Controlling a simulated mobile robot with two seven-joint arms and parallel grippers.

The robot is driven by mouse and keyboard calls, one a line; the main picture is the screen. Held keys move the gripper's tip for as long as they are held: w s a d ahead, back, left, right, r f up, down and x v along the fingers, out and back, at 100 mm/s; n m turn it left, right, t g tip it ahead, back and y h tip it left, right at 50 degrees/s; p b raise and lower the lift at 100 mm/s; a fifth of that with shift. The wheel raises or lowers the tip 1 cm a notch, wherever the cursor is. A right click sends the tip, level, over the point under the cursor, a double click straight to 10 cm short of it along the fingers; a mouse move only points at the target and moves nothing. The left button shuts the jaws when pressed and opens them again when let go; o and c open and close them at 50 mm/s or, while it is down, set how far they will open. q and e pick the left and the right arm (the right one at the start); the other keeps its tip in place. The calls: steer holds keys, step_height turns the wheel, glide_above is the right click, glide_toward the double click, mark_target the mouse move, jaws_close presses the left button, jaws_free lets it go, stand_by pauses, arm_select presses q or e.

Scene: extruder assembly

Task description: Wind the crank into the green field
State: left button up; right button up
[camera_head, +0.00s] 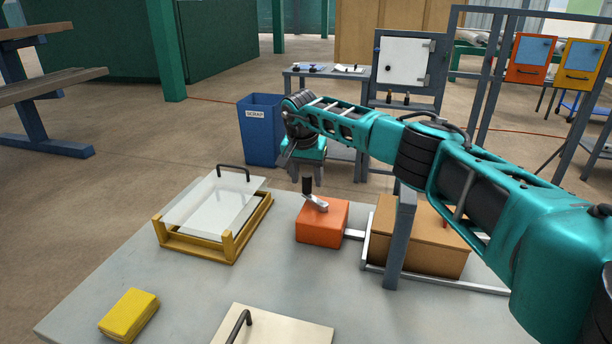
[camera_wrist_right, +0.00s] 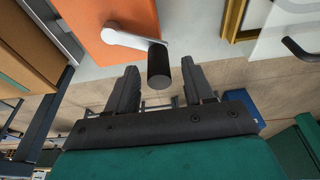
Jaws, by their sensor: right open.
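The crank is a silver arm (camera_head: 316,202) with an upright black handle (camera_head: 307,186) on top of an orange box (camera_head: 321,224). In the right wrist view the black handle (camera_wrist_right: 158,66) stands between the tips of my right gripper's fingers (camera_wrist_right: 160,76), with gaps on both sides. My right gripper (camera_head: 306,176) is open, pointing down just above the crank in the head view. No green field shows on the visible faces of the orange box; part of its top is cut off in the wrist view. My left gripper is not in view.
A brown box (camera_head: 421,240) and grey post (camera_head: 399,240) stand right of the orange box. A yellow frame with a clear lid (camera_head: 209,203) is at left. A yellow block (camera_head: 129,315) and pale plate (camera_head: 272,330) lie in front. The table (camera_head: 190,290) between them is clear.

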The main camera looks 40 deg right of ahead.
step_height(320, 180, up, 6)
steer(key=p, duration=0.5)
steer(key=shift+r+p, duration=0.1)
steer(key=shift+p, duration=0.2)
steer(key=v, duration=1.2)
steer(key=shift+a+r, duration=0.15)
steer(key=shift+r, duration=0.25)
